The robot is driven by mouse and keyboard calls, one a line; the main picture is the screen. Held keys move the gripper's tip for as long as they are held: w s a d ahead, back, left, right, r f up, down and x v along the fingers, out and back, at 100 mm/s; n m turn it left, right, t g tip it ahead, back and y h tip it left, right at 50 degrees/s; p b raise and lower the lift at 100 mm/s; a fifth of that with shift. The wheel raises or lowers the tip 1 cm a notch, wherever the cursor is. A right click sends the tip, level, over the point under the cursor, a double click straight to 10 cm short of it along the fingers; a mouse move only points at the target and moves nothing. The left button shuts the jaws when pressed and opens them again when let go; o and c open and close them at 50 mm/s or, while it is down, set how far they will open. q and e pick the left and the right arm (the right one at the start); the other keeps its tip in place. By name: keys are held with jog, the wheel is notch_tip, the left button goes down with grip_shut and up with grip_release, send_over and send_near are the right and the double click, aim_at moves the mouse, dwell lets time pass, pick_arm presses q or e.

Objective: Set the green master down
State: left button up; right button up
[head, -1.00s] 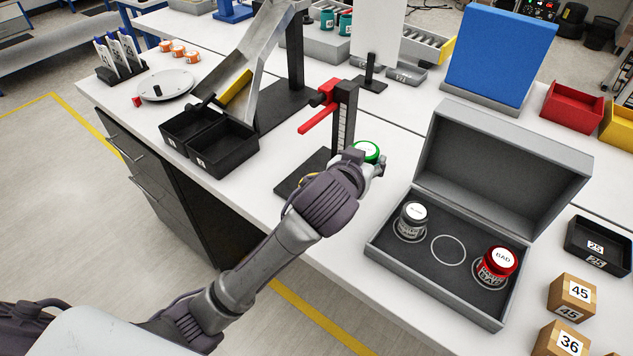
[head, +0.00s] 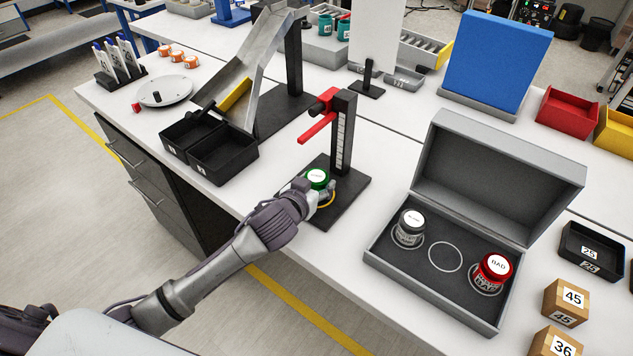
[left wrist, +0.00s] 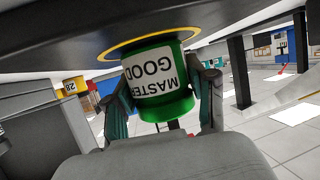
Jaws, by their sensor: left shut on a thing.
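The green master (head: 318,179), a green jar with a white top label, is upright at the black base (head: 349,187) of the stand with the red lever. In the left wrist view the green master (left wrist: 160,84) appears upside down, with its label reading MASTER GOOD. Its bottom is at the yellow ring (left wrist: 128,50) on the base; I cannot tell whether it touches. My left gripper (head: 314,193) is shut on the jar, with a finger on each side in the left wrist view (left wrist: 162,98). My right gripper is not in view.
The stand's red lever (head: 318,131) juts out above and left of the jar. Black bins (head: 224,166) stand left.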

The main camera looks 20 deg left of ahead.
pick_arm(q)
jog(key=shift+f, duration=0.1)
jog(key=o, duration=1.4)
jog(key=shift+c, duration=0.2)
jog(key=b+v, duration=0.1)
jog(key=v, duration=1.1)
